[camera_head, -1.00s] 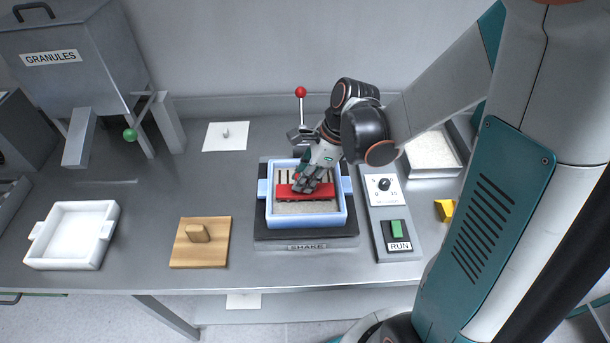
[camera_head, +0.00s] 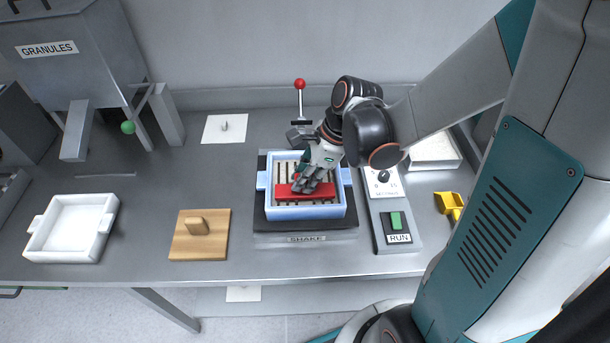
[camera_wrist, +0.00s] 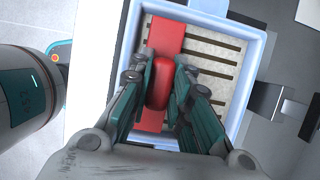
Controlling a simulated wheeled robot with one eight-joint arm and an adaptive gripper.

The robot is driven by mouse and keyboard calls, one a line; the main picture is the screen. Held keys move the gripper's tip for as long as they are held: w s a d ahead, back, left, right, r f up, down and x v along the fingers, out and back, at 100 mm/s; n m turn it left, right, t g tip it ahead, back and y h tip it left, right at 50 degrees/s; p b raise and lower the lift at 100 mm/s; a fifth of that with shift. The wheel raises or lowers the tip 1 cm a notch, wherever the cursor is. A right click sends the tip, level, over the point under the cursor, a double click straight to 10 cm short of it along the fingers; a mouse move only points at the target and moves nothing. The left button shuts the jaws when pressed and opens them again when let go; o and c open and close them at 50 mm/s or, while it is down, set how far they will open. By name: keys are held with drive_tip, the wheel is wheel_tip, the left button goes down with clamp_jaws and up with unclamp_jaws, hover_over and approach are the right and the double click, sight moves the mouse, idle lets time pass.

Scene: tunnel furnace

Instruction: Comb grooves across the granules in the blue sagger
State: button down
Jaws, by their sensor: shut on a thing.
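The blue sagger (camera_head: 306,212) stands on the shaker plate (camera_head: 262,232) and holds pale granules, with dark parallel grooves behind the comb. It also shows in the wrist view (camera_wrist: 262,58). The red comb (camera_head: 290,190) lies across the sagger near its front wall. In the wrist view the comb (camera_wrist: 163,35) spans the sagger with a rounded red grip in its middle. My gripper (camera_head: 307,186) is shut on this grip; in the wrist view its fingers (camera_wrist: 160,90) stand on both sides of it. The comb's teeth are hidden.
A control box (camera_head: 392,220) with a dial and green RUN switch stands right of the shaker. A wooden block with a handle (camera_head: 198,238) and an empty white sagger (camera_head: 72,228) stand left. A red-knobbed lever (camera_head: 300,86) rises behind. A yellow scoop (camera_head: 449,203) lies right.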

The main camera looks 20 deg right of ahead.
drive_tip(key=shift+r+p, duration=3.15)
drive_tip(key=shift+r, duration=0.9)
drive_tip(key=shift+f, duration=0.1)
